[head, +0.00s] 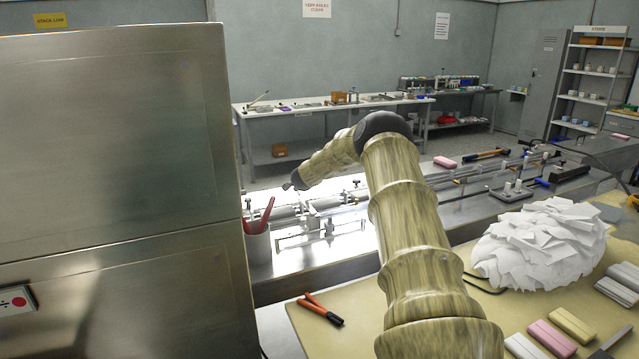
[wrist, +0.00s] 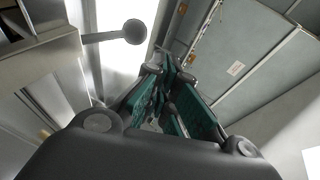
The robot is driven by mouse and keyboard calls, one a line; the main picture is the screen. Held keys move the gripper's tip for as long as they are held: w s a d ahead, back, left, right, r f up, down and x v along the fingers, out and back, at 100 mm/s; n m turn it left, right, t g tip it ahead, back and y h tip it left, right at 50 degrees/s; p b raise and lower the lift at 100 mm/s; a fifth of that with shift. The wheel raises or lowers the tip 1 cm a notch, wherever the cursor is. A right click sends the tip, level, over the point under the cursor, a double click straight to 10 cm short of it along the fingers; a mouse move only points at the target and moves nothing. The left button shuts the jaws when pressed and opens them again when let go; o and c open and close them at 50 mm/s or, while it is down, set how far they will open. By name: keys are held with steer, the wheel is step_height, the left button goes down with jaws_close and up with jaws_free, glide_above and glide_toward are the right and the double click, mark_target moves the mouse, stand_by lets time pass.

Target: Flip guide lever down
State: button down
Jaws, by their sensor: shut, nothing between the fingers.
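In the wrist view a grey rod with a round knob (wrist: 135,32) sticks out sideways from a metal housing; it looks like the guide lever. My gripper (wrist: 168,75) is shut and empty, its green-padded fingers close together, below and right of the knob. A gap shows between knob and fingers in the picture; depth is hard to judge. In the head view my gripper (head: 291,184) is at the left end of my arm, over the brightly lit wrapper bed (head: 345,240). I cannot make out the lever there.
A large steel cabinet (head: 110,150) stands close on the left. Orange pliers (head: 318,307), a white heap of slips (head: 545,245) and several wrapped bars (head: 555,338) lie on the front table.

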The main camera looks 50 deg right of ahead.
step_height(320, 180, up, 3)
steer(key=s+p, duration=0.1)
steer(key=p, duration=0.1)
step_height(320, 180, up, 8)
steer(key=b, duration=0.2)
glide_above(303, 197)
steer(key=shift+s, duration=0.1)
stand_by(0.7)
